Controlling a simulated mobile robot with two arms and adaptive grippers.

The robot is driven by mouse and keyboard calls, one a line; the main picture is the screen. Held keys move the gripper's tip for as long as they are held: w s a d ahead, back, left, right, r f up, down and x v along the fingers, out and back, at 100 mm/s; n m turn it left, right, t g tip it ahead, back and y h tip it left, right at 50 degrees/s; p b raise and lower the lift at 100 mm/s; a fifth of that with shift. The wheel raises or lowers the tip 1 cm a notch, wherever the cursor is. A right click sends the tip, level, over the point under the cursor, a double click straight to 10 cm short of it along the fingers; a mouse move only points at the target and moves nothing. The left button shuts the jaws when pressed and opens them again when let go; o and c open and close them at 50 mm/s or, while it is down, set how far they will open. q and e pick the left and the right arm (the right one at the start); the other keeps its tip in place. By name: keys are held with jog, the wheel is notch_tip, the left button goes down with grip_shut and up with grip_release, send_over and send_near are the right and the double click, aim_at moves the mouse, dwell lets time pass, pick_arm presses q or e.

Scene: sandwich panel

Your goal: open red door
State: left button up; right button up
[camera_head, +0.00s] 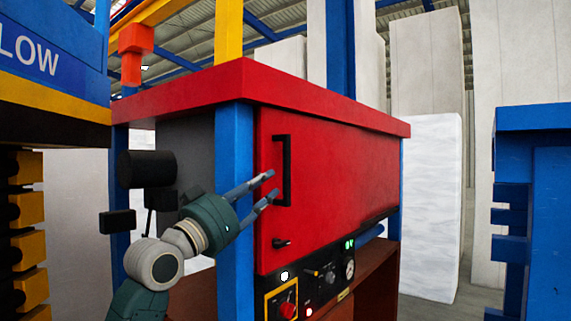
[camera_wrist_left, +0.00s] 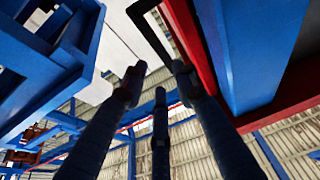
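The red door (camera_head: 340,175) is the front panel of a red-topped machine and looks shut in the head view. It has a black vertical handle (camera_head: 288,172) near its left edge and a small black latch (camera_head: 281,243) below. My left gripper (camera_head: 271,184) is open, its fingers apart and pointing at the handle from the left. The fingertips appear very close to the handle; I cannot tell whether they touch it. In the left wrist view the black handle (camera_wrist_left: 150,27) is ahead of the spread fingertips (camera_wrist_left: 159,84), with nothing between them. My right gripper is not in view.
A blue post (camera_head: 235,200) stands at the machine's left front corner, just behind my left gripper. A control panel (camera_head: 310,290) with knobs and a gauge sits below the door. Blue and yellow racking (camera_head: 55,70) is at left. A blue frame (camera_head: 545,200) is at right.

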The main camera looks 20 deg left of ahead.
aim_at(287, 165)
pick_arm(q)
jog(key=p+x, duration=0.2)
jog(key=x, duration=0.3)
jog(key=r+p+x, duration=0.1)
jog(key=p+x, duration=0.2)
jog(key=x, duration=0.2)
jog(key=shift+s+a+r, duration=0.1)
jog(key=shift+s+a, duration=0.05)
jog(key=shift+s, duration=0.05)
jog(key=shift+w+r+p, duration=0.1)
jog(key=shift+w+p, duration=0.25)
jog(key=shift+w, duration=0.1)
grip_shut()
